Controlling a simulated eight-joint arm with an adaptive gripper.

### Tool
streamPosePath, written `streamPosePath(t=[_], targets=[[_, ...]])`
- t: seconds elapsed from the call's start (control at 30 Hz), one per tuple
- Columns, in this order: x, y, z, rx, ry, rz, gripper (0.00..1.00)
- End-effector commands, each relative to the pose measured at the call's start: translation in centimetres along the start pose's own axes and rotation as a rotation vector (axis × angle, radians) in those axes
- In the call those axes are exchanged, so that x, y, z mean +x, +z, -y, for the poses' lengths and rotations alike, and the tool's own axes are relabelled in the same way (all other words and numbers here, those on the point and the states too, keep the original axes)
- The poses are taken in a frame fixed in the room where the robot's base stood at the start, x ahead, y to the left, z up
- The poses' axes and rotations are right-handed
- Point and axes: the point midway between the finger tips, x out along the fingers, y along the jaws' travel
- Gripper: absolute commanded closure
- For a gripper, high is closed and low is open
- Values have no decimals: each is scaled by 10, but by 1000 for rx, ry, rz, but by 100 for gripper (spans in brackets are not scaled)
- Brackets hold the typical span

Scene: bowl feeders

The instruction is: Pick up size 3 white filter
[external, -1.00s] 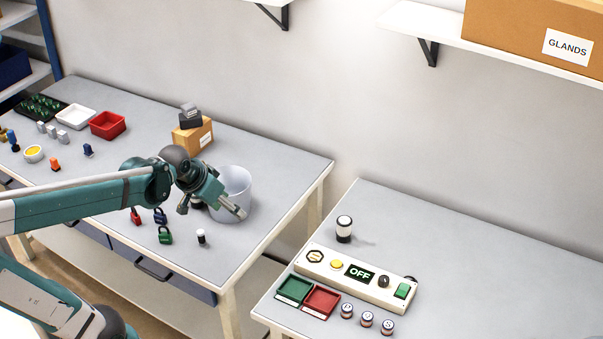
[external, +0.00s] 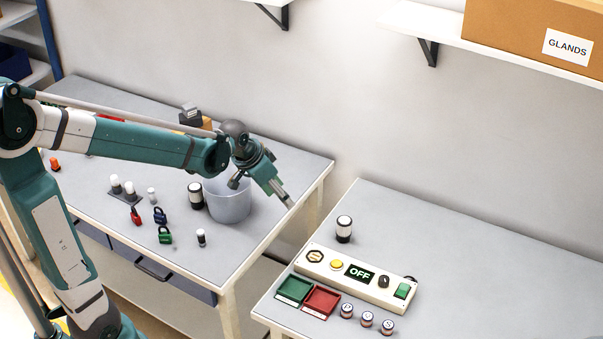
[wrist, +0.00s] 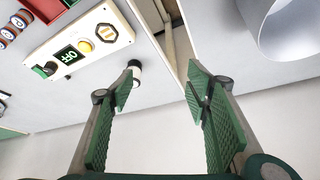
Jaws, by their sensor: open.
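No cylinder shows a readable size 3, so I cannot tell which one is the size 3 white filter. My gripper (external: 287,200) is open and empty, above the left table's right edge. Its fingers are spread wide in the wrist view (wrist: 163,78).
The control panel (external: 322,267) reads OFF. A green tray (external: 294,288), a red tray (external: 321,302) and small labelled cylinders (external: 366,320) stand before it. A grey bucket (external: 229,205) and padlocks (external: 160,216) are on the left table. A gap separates the tables.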

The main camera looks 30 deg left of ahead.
Motion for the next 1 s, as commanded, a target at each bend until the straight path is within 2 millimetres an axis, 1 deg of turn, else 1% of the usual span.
streamPosePath(t=[0.03, 0.1, 0.4, 0.7, 1.0], targets=[[5, -8, -2, 11, 6, 3, 52], [13, -15, -5, 28, 15, 7, 52], [52, -46, -20, 98, 57, 24, 52], [95, -71, -39, 171, 97, 38, 52], [140, -89, -60, 242, 138, 51, 52]])
